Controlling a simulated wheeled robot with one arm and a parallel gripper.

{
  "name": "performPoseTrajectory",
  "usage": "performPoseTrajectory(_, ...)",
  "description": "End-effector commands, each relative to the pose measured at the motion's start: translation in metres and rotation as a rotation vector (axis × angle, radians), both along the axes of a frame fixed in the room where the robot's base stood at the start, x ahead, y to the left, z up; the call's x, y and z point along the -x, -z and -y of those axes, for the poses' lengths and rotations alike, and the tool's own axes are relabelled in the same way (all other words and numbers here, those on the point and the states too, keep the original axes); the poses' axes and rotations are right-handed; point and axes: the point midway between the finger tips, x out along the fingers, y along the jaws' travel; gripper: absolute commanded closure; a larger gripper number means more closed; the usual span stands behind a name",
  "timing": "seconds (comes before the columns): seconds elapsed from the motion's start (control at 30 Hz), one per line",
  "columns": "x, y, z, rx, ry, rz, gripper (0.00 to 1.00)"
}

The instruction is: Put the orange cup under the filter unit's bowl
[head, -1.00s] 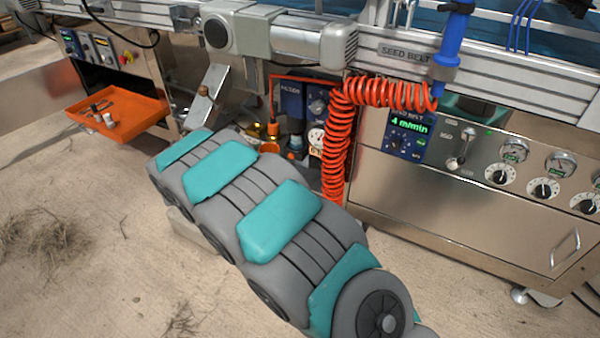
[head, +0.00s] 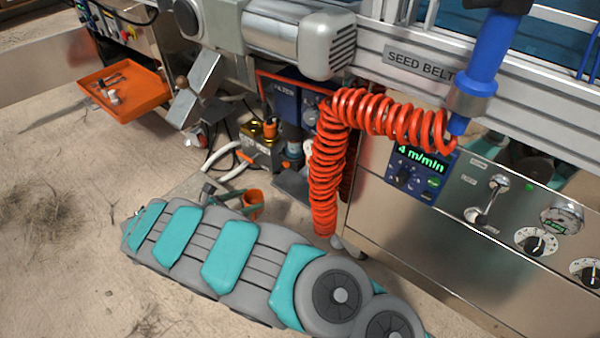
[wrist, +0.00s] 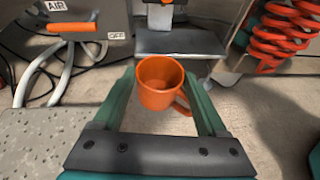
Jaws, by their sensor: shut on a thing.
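The orange cup (wrist: 160,84) is upright between the two green fingers of my gripper (wrist: 160,76) in the wrist view, its handle toward the right finger. My gripper is shut on it. In the head view the cup (head: 254,203) shows just beyond my arm, low over the floor. The blue filter unit (head: 285,100) is behind it, partly hidden by the red coiled hose. Its bowl (head: 293,148) seems to hang below, small and unclear. A grey shelf (wrist: 178,42) lies ahead of the cup in the wrist view, under the unit. The cup is apart from it.
A red coiled hose (head: 326,180) hangs right of the filter unit. A valve box marked AIR (wrist: 72,22) with an orange lever and pale hoses stands left of it. An orange tray (head: 125,95) sticks out at the left. Open concrete floor lies left and in front.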

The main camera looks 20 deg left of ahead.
Motion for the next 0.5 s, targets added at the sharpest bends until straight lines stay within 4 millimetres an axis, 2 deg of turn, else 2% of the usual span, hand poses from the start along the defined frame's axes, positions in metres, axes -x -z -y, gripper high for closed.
performPoseTrajectory(0.3, -0.066, 0.0, 0.037, 0.0, 0.003, 0.0, 0.8)
performPoseTrajectory(0.5, -0.1, 0.0, 0.055, 0.0, 0.004, 0.001, 0.8)
